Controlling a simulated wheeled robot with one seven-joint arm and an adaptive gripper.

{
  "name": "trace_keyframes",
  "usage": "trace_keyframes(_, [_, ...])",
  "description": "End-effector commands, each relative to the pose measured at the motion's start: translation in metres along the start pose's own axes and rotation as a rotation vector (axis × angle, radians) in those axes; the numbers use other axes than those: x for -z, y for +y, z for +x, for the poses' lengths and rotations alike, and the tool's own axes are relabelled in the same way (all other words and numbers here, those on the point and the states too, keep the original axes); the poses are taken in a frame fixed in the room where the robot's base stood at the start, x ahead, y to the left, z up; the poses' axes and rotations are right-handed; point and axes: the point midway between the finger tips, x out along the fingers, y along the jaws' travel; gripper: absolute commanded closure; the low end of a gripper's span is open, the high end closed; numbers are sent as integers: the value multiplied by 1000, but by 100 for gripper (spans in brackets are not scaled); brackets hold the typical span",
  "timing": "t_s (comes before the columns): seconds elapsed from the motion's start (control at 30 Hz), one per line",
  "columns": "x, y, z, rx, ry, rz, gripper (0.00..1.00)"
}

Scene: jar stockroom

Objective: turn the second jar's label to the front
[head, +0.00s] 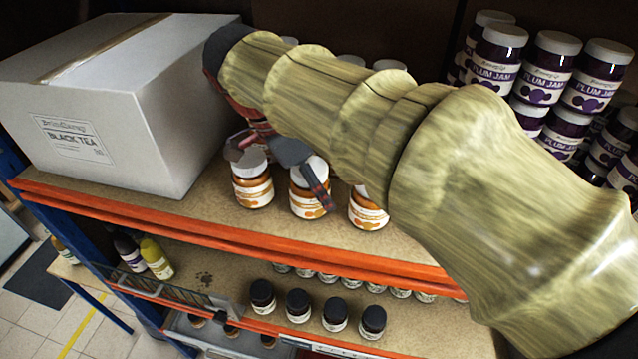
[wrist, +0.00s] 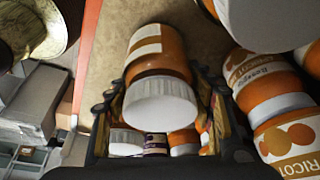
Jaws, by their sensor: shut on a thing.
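Three orange jars with white lids stand in a front row on the upper shelf in the head view. The second jar (head: 305,201) is the middle one. Part of its cream label with orange fruit shows, and a finger crosses its right side. My gripper (head: 311,176) is shut on this jar, which stands upright on the shelf. In the wrist view the jar (wrist: 157,62) sits between the two fingers of my gripper (wrist: 160,95), with the label's edge and bare orange glass showing. The other finger is mostly hidden in the head view.
The left jar (head: 252,184) and right jar (head: 367,212) flank it closely. A black tea carton (head: 95,115) stands left. Plum jam jars (head: 545,78) are stacked at right. More apricot jars (wrist: 268,85) stand close beside the gripper. The orange shelf edge (head: 200,237) runs in front.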

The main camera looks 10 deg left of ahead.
Motion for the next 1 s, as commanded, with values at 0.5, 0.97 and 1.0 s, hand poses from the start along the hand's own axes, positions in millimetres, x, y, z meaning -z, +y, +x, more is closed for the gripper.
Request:
trace_keyframes(0.5, [-1, 0, 2, 0, 0, -1, 36])
trace_keyframes(0.97, [-1, 0, 2, -2, 0, -1, 25])
trace_keyframes(1.0, [-1, 0, 1, -2, 0, -1, 25])
